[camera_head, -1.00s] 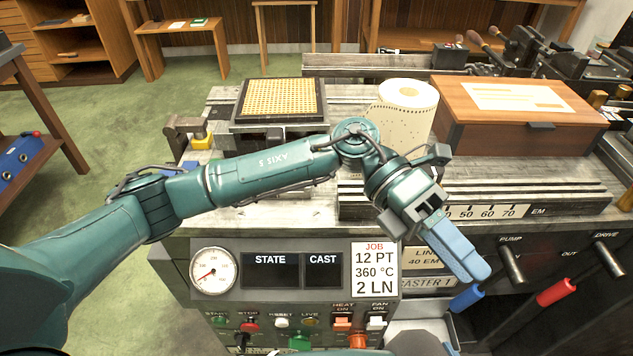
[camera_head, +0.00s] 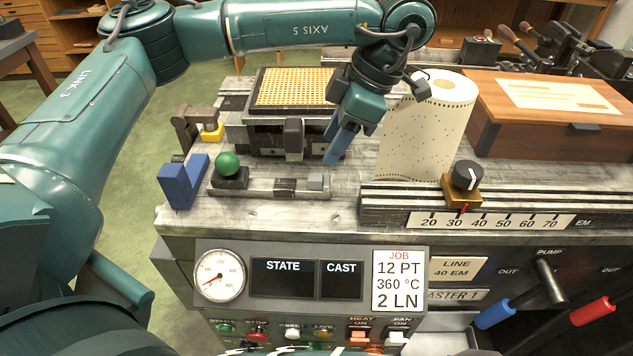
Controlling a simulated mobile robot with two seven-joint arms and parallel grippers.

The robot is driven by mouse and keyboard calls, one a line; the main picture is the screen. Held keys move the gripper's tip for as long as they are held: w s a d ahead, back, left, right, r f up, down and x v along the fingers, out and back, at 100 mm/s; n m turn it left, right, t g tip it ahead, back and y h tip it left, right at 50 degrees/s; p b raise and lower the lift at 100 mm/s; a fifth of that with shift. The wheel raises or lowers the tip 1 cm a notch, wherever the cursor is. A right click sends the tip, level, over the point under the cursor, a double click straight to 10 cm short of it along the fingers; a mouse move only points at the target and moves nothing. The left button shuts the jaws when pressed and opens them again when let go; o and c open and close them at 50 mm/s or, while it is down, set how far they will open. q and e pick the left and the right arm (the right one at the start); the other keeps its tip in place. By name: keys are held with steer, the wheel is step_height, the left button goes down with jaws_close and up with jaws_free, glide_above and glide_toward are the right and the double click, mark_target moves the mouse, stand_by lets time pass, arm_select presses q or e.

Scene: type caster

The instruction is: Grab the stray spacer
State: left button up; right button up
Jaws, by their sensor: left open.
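No piece is plainly marked as the stray spacer. A small light-grey block (camera_head: 315,181) sits at the right end of a low metal rail (camera_head: 268,190) on the machine top; I cannot tell if it is the spacer or part of the machine. My left gripper (camera_head: 335,155) points down above the machine top, between the matrix plate and the paper roll. It is open, with blue fingertips, a little behind and above the grey block. I see nothing between its fingers. My right gripper is out of view.
A yellow matrix plate (camera_head: 290,88) stands at the back. A perforated paper roll (camera_head: 430,125) and a wooden box (camera_head: 540,115) stand to the right. A green ball knob (camera_head: 228,163), blue block (camera_head: 183,182) and black dial (camera_head: 467,175) surround the rail. Its front strip is clear.

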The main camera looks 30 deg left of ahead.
mark_target(313, 177)
arm_select(q)
steer(key=x, duration=0.7)
steer(key=shift+f, duration=0.35)
jaws_close()
